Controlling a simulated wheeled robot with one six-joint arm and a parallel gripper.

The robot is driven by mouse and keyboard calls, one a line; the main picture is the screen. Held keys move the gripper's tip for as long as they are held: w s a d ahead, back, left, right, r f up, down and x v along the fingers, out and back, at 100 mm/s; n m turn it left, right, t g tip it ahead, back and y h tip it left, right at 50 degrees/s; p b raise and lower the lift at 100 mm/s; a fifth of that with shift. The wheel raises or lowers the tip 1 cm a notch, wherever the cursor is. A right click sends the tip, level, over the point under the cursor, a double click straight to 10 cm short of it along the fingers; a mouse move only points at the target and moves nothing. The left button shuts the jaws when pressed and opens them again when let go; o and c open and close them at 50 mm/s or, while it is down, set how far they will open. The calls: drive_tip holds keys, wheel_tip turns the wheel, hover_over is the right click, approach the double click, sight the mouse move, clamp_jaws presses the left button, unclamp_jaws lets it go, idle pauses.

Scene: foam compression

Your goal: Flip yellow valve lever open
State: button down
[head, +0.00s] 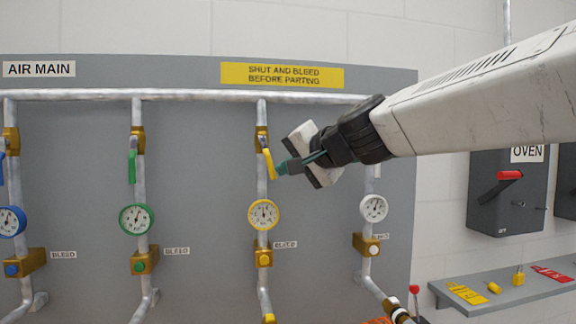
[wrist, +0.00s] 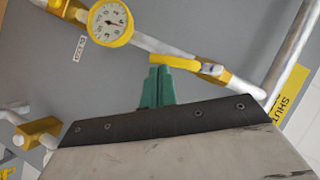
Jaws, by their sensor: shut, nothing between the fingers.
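The yellow valve lever (head: 268,164) hangs down from its brass valve on the third pipe, slightly slanted, above the yellow-rimmed gauge (head: 263,214). In the wrist view the lever (wrist: 175,62) crosses just beyond my fingertips. My gripper (head: 281,168) is just right of the lever's lower end. Its green fingers (wrist: 158,78) are shut together with nothing between them. The fingertips look very close to the lever's side; I cannot tell whether they touch it.
A green lever (head: 132,166) hangs on the pipe to the left. A grey shelf (head: 510,292) with tags and padlocks juts out at lower right.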

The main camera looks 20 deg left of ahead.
drive_tip(key=shift+r, duration=0.85)
drive_tip(key=shift+d, duration=0.1)
drive_tip(key=s+d+r, duration=0.2)
drive_tip(key=d, duration=1)
drive_tip(key=shift+s+d+r, duration=0.2)
drive_tip(key=shift+s+d, duration=0.05)
drive_tip(key=shift+s, duration=0.05)
